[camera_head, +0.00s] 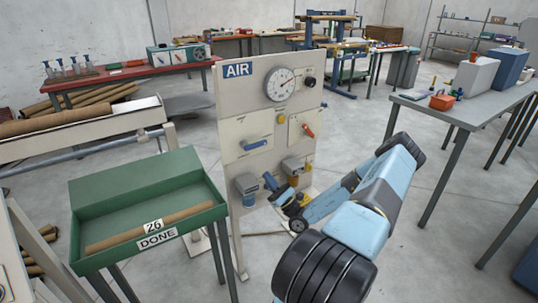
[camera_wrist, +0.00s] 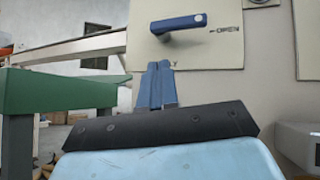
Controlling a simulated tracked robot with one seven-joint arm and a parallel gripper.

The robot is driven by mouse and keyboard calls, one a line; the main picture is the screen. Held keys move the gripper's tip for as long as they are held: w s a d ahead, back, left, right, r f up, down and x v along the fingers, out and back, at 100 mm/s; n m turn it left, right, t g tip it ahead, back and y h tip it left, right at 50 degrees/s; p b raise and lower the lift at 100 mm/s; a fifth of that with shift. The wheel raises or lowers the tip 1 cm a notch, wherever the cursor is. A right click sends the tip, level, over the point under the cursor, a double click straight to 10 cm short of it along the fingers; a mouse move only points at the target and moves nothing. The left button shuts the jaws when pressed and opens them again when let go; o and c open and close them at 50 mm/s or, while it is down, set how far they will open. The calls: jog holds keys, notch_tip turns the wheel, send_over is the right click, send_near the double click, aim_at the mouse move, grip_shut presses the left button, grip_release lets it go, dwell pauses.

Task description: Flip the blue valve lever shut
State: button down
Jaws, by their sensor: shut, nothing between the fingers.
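The blue valve lever (camera_head: 257,143) is on a cream plate on the left of the AIR panel. In the wrist view the lever (camera_wrist: 180,22) lies nearly level, its right end beside the word OPEN. My gripper (camera_head: 269,180) is in front of the panel, below the lever. In the wrist view my gripper's blue fingers (camera_wrist: 161,68) are together and empty, pointing up at the plate's lower edge. A gap shows between the fingertips and the lever. A small mark beside the fingertips is partly hidden.
The panel (camera_head: 232,110) also bears a gauge (camera_head: 280,84), a red-orange lever (camera_head: 308,130), a yellow button (camera_head: 281,118) and grey units low down. A green DONE tray (camera_head: 150,173) with a brown tube stands close on the left. A grey table (camera_head: 470,105) stands at right.

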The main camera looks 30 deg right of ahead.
aim_at(256, 145)
jog(key=d+f+m+t+h, duration=0.1)
jog(key=m+h, duration=0.1)
jog(key=h, duration=0.1)
jog(key=d+f+m+t+h, duration=0.1)
jog(key=m+h, duration=0.2)
jog(key=d+f+m+h, duration=0.2)
jog(key=h, duration=0.2)
jog(key=shift+s+d+t, duration=0.1)
jog(key=shift+s+t, duration=0.2)
jog(key=shift+t, duration=0.1)
jog(key=s+r+x, duration=0.2)
jog(key=x, duration=1)
jog(key=shift+w+r, duration=0.25)
jog(key=shift+r, duration=0.05)
jog(key=shift+d, duration=0.1)
jog(key=shift+d+r+n+y, duration=0.1)
jog(key=shift+r+n+y, duration=0.15)
jog(key=shift+n+y, duration=0.5)
